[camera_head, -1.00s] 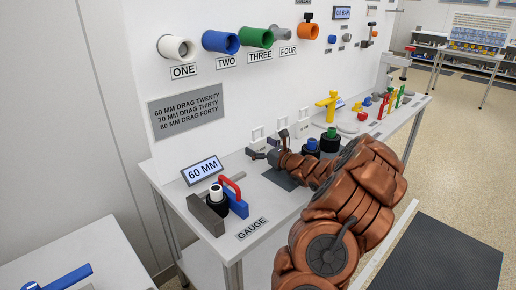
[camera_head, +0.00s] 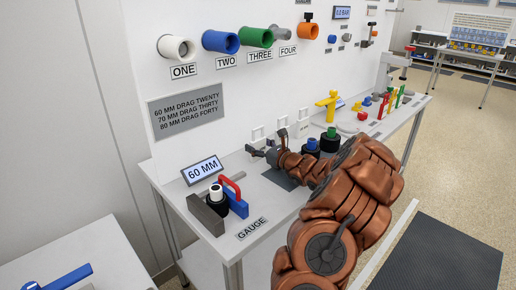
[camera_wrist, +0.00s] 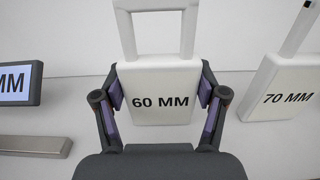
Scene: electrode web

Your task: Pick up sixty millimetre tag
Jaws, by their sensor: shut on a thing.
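The sixty millimetre tag is a white plate marked "60 MM" (camera_wrist: 160,112) with an open loop handle on top, upright in the middle of the wrist view. My gripper (camera_wrist: 160,88) is shut on it, with one purple-padded finger against each side edge. In the head view my gripper (camera_head: 266,148) is low at the back of the bench, close to the wall. My fingers partly hide the tags there. I cannot tell whether the held tag still touches its support.
A similar white tag marked "70 MM" (camera_wrist: 289,98) stands just right of the held one. A "60 MM" display (camera_head: 202,170) and a grey block with a red-and-blue clamp (camera_head: 234,197) are on the bench's left end. Black cylinders with coloured tops (camera_head: 330,144) stand right of my wrist.

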